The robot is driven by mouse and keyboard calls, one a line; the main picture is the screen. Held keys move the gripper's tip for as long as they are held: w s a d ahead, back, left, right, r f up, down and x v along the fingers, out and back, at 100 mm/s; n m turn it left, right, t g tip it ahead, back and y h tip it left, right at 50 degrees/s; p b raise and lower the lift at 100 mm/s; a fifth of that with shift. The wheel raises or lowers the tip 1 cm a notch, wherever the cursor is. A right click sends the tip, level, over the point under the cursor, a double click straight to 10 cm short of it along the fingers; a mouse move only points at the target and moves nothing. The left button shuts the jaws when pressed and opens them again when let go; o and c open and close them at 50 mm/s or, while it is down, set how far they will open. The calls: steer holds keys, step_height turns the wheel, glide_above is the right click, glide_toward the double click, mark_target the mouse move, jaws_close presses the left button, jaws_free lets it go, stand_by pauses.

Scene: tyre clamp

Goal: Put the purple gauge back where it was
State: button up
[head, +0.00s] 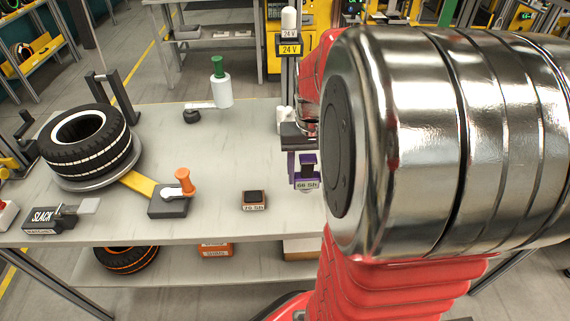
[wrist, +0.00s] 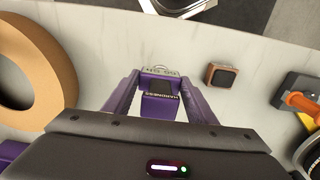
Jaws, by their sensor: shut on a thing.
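The purple gauge (head: 306,172) with a pale label on its front hangs in my gripper (head: 292,166), right of the middle of the table in the head view. In the wrist view the gauge (wrist: 160,87) sits between the two purple fingers of my gripper (wrist: 160,100), which are shut on it. Its label edge faces away from the wrist. I cannot tell whether its bottom touches the table. My silver and red arm hides the table right of the gauge in the head view.
A small dark-topped orange block (head: 254,200) stands left of the gauge. Further left are an orange-handled clamp (head: 183,182), a tyre (head: 85,140) and a SLACK box (head: 48,219). A white bottle (head: 222,90) stands behind. A tan ring (wrist: 38,62) lies left in the wrist view.

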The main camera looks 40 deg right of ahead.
mark_target(309, 159)
steer(key=shift+f, duration=0.65)
steer(key=shift+s, duration=0.1)
steer(key=shift+f, duration=1.85)
steer(key=shift+f, duration=0.1)
steer(key=o, duration=1)
steer(key=shift+c, duration=0.2)
step_height(309, 159, up, 12)
steer(key=shift+r, duration=0.15)
